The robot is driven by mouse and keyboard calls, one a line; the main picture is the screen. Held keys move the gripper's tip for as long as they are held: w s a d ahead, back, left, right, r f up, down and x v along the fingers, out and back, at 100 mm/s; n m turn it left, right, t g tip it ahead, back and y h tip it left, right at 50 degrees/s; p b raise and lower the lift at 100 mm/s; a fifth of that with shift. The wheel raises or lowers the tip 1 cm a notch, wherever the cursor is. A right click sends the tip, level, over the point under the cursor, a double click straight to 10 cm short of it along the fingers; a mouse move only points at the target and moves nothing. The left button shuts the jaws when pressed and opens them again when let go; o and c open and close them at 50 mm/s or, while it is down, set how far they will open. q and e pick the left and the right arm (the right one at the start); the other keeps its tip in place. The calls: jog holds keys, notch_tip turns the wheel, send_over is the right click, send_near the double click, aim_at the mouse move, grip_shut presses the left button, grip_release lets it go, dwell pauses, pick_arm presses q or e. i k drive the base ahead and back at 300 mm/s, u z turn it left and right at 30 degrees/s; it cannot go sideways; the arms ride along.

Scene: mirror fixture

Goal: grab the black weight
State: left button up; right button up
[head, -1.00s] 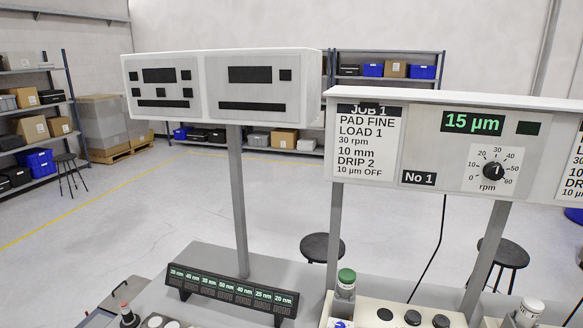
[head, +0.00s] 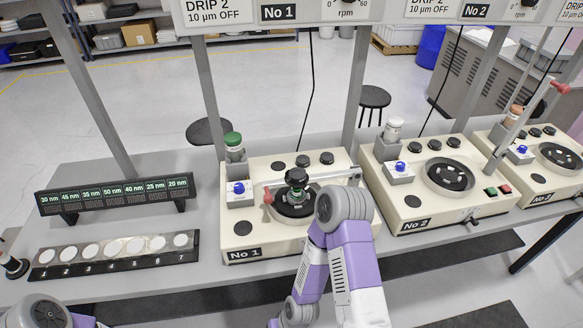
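Several low black round pieces sit on the cream station marked No 1 (head: 243,253), including a black disc (head: 303,161) along its back edge and another (head: 327,158) to its right. A taller piece with a black knob (head: 297,175) and a green band stands on that station's dark round plate (head: 280,208). I cannot tell which of these is the black weight. My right arm reaches up in front of the station, and its bent joint covers part of the plate's right side. Neither gripper shows; only a piece of my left arm is at the bottom left corner.
A red-tipped bar (head: 315,177) spans station No 1. A green-capped bottle (head: 233,147) stands at its back left. Station No 2 (head: 408,225) is to the right. A numbered strip of white discs (head: 114,256) and a display row (head: 116,196) lie left.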

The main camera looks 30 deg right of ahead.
aim_at(296, 175)
jog(key=u, duration=1.1)
jog(key=k, duration=1.05)
jog(key=z, duration=1.05)
jog(key=i, duration=0.45)
jog(key=z, duration=0.05)
